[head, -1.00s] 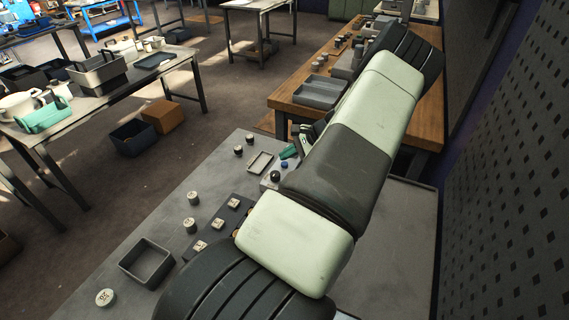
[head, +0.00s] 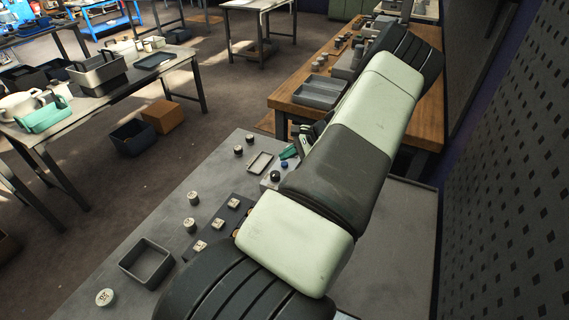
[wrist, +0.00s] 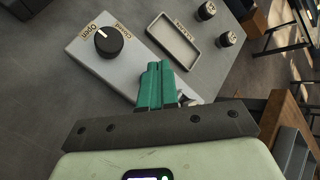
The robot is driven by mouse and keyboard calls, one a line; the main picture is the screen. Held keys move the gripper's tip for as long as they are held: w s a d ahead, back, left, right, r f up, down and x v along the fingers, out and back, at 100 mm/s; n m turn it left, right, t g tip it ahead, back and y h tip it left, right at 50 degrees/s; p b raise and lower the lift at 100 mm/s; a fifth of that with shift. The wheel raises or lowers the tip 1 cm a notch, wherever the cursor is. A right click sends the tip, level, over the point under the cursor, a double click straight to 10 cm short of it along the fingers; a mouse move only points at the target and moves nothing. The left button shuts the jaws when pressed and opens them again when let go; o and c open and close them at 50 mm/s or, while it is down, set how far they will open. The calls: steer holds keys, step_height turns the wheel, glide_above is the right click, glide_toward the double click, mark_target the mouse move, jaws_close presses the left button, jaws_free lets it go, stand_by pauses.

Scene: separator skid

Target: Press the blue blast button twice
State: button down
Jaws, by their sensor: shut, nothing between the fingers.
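The blue button (head: 284,164) shows as a small blue spot on a light grey control box in the head view, beside a black knob (head: 275,176). My gripper (head: 289,153) is just behind the button there, partly hidden by my arm. In the wrist view my green gripper fingers (wrist: 155,82) are shut with nothing between them, over the end of the control box (wrist: 88,52). The black knob (wrist: 109,41) shows there with "Open" and "Closed" labels. The button is hidden in the wrist view, and I cannot tell whether the fingers touch it.
A shallow labelled tray (wrist: 174,42) and two small round pieces (wrist: 228,39) lie beyond the box. A dark panel with several square blocks (head: 217,226) and an open grey bin (head: 147,263) stand nearer on the table. A wooden bench (head: 283,95) stands behind.

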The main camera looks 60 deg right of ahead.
mark_target(287, 164)
steer(key=shift+f, duration=0.35)
steer(key=shift+f, duration=0.5)
stand_by(0.6)
stand_by(0.3)
steer(key=shift+r, duration=0.95)
steer(key=shift+r, duration=2.5)
